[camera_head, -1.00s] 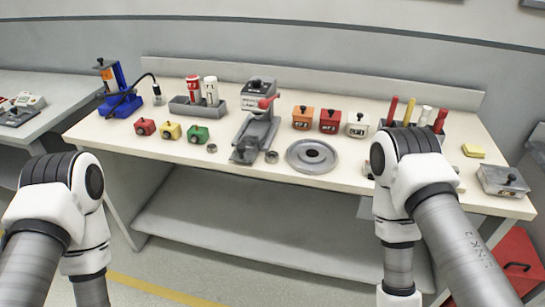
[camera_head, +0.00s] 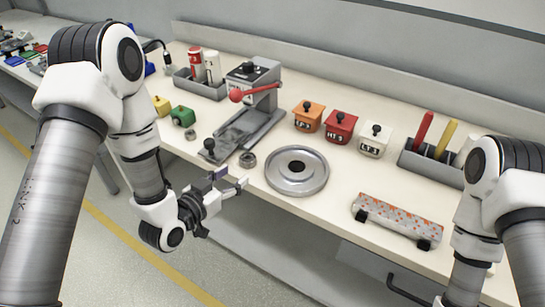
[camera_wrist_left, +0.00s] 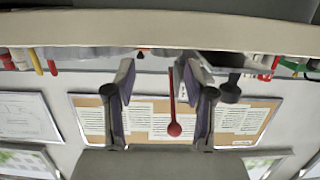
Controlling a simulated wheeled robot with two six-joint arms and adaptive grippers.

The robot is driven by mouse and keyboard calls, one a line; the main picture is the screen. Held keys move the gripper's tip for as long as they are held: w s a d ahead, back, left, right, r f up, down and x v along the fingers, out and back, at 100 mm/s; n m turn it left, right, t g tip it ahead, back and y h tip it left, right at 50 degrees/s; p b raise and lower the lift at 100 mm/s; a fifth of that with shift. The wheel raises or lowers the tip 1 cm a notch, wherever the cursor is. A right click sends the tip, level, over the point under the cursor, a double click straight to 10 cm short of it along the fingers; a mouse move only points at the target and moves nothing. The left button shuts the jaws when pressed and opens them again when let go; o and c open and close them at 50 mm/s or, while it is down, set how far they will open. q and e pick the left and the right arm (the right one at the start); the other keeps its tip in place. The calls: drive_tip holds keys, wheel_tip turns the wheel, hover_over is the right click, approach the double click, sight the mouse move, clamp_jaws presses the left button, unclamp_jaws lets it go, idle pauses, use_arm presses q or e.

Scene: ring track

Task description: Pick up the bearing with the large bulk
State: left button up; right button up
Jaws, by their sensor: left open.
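Two small grey ring bearings lie on the bench in the head view. The bulkier bearing (camera_head: 247,160) is at the foot of the press, left of the round grey disc. The smaller bearing (camera_head: 191,134) is by the green box. My left gripper (camera_head: 231,178) is open and empty at the bench's front edge, just in front of the bulkier bearing and apart from it. Its open fingers also show in the left wrist view (camera_wrist_left: 158,70), where I cannot make out a bearing. My right arm shows at the right, but its gripper is out of view.
The lever press (camera_head: 245,105) with a red knob stands behind the bearings. The round grey disc (camera_head: 297,171) lies to the right. Orange (camera_head: 308,116), red (camera_head: 341,127) and white (camera_head: 375,140) boxes stand behind it. A spotted roll (camera_head: 397,221) lies farther right.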

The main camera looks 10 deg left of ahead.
sight(245, 160)
use_arm(q)
drive_tip(key=shift+w+a+r, duration=0.1)
drive_tip(key=shift+a+r, duration=0.15)
drive_tip(key=shift+r, duration=0.1)
drive_tip(key=shift+w, duration=0.75)
drive_tip(key=p+x, duration=0.1)
drive_tip(key=x, duration=0.4)
drive_tip(key=shift+s+d+r, duration=0.1)
drive_tip(key=shift+d, duration=0.05)
drive_tip(key=shift+w, duration=0.45)
drive_tip(key=c, duration=0.9)
use_arm(e)
drive_tip(key=shift+s+a+r, duration=0.15)
drive_tip(key=shift+a+r, duration=0.05)
drive_tip(key=shift+r, duration=0.2)
drive_tip(key=shift+s+a+r, duration=0.1)
drive_tip(key=shift+a+r, duration=0.05)
drive_tip(key=shift+r, duration=0.25)
